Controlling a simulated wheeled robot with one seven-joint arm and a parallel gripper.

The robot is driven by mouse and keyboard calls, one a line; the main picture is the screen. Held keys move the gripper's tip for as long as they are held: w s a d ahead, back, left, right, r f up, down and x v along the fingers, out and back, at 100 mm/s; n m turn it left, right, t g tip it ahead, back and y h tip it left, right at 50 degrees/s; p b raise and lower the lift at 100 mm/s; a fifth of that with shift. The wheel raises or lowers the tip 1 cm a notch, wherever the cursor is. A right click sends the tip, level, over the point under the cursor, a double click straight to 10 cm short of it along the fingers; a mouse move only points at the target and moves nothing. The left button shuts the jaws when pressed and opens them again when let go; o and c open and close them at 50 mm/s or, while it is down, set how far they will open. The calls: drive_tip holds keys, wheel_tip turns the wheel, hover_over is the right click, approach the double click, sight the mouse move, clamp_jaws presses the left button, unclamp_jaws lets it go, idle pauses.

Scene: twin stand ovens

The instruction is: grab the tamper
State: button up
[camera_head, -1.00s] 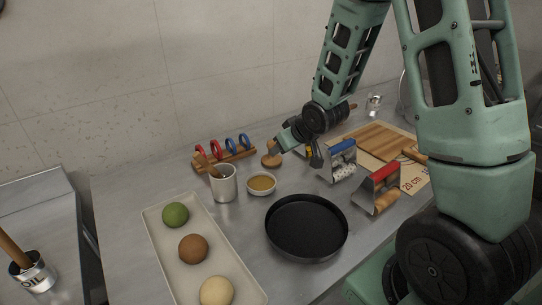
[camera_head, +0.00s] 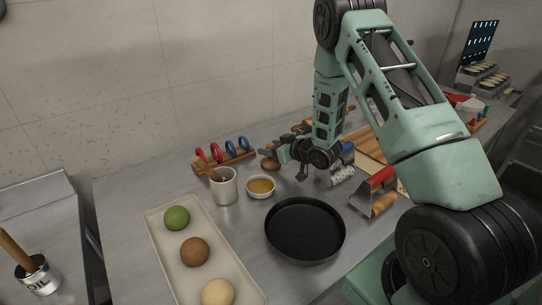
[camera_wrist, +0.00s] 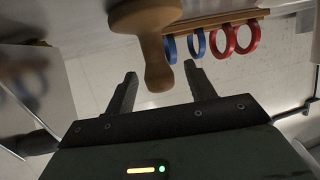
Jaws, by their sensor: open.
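In the head view the tamper (camera_head: 270,165) stands on the steel counter behind the small sauce bowl, partly hidden by my gripper (camera_head: 272,153). My gripper reaches in from the right and holds nothing.
A wooden rack with red and blue rings (camera_head: 230,157) stands left of the tamper. A white cup (camera_head: 224,188), a sauce bowl (camera_head: 261,187) and a black pan (camera_head: 305,230) are in front. A dough tray (camera_head: 168,240) lies at left. Blue- and red-handled tools (camera_head: 379,180) stand at right.

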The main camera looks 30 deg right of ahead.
drive_tip(key=shift+x, duration=1.25)
drive_tip(key=c, duration=1.1)
